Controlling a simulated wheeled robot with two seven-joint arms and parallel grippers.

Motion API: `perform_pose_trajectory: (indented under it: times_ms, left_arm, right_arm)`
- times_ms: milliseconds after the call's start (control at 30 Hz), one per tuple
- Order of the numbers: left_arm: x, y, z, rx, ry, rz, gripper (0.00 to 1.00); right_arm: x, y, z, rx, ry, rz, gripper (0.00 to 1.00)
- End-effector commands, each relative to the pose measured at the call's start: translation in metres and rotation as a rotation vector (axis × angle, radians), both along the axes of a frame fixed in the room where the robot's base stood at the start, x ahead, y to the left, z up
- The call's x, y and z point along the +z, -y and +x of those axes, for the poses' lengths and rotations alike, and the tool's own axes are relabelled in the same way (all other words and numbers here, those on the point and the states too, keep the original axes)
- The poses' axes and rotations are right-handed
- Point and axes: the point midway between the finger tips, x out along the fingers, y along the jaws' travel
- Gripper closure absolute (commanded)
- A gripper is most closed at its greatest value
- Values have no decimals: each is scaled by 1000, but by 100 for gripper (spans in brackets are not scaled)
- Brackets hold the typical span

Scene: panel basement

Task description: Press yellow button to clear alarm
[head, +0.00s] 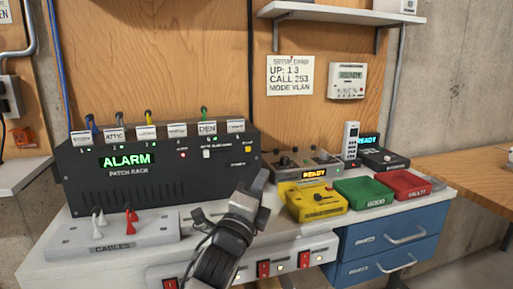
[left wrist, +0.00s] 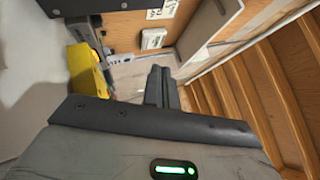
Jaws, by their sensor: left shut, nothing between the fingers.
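The black patch rack (head: 150,180) stands on the bench at the left and shows a green ALARM display (head: 127,160). A small yellow button (head: 247,149) sits at the right end of its front face. My left gripper (head: 262,182) is shut and empty, in front of the rack's lower right corner. Its fingertips point up and are below and right of the yellow button, apart from it in the picture. In the left wrist view the closed fingers (left wrist: 160,88) show, and the button cannot be made out. My right gripper is not in view.
A cable holder (head: 110,240) lies in front of the rack. Red switches line the bench front. A shelf (head: 335,14) hangs above.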

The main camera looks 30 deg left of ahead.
Motion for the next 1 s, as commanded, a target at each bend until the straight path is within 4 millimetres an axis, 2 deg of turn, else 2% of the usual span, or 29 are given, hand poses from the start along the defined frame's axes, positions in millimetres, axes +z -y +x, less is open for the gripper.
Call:
perform_pose_trajectory:
  times_ms: [33, 133, 567, 1000]
  left_arm:
    - [8, -3, 1, 20, 15, 29, 100]
    - [16, -6, 1, 43, 28, 67, 100]
    - [16, -9, 4, 45, 29, 72, 100]
    - [15, -52, 40, 46, 30, 73, 100]
  right_arm:
    - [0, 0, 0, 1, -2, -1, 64]
    - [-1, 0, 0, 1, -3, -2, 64]
    - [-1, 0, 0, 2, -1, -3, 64]
    - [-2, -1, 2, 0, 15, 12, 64]
